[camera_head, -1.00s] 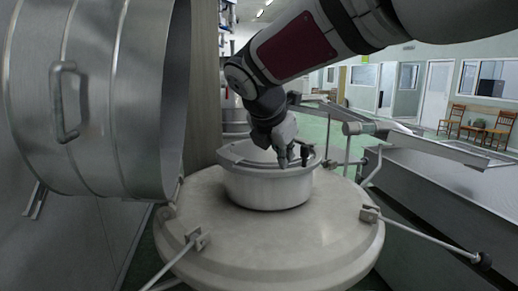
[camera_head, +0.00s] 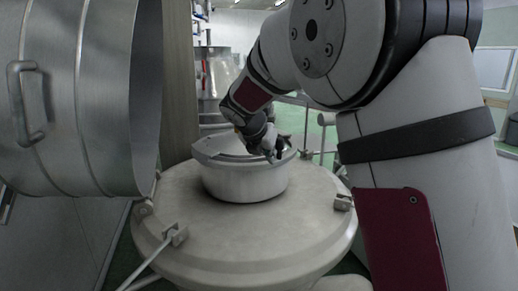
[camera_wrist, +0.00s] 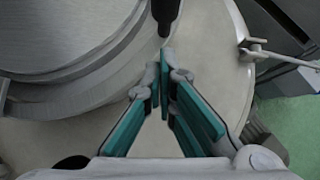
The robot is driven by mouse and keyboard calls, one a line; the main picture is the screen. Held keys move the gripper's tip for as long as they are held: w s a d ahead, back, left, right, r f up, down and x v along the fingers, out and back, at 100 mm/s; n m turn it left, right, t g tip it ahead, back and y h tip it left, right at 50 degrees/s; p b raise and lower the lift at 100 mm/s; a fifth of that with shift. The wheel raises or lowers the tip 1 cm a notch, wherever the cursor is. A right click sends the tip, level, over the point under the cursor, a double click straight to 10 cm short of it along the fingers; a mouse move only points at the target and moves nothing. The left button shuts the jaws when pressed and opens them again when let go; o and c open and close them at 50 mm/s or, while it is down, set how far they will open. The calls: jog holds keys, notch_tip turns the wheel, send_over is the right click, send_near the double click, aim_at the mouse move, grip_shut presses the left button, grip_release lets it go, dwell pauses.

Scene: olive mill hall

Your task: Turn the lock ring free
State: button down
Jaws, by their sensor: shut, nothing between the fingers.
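The lock ring (camera_head: 215,157) runs around the top of a short pale round neck (camera_head: 245,183) on a wide tank lid. Its grey curved rim fills the upper left of the wrist view (camera_wrist: 75,88). A black upright peg (camera_wrist: 165,14) stands at the top of the wrist view, just beyond my fingertips. My gripper (camera_wrist: 165,62) is shut and empty, its teal-padded fingers meeting beside the ring's outer edge. In the head view, my gripper (camera_head: 272,156) is low at the right side of the ring. Contact with the peg cannot be told.
A large steel drum (camera_head: 105,95) with a handle (camera_head: 25,100) stands close at left. Rails lie behind on the right. Green floor shows at the wrist view's right.

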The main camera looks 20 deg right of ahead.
jog(key=shift+w+d, duration=0.9)
jog(key=shift+w, duration=0.05)
jog(key=shift+r, duration=0.1)
jog(key=w+d+b, duration=0.1)
jog(key=w+d, duration=0.2)
jog(key=d, duration=0.5)
jog(key=shift+w, duration=0.15)
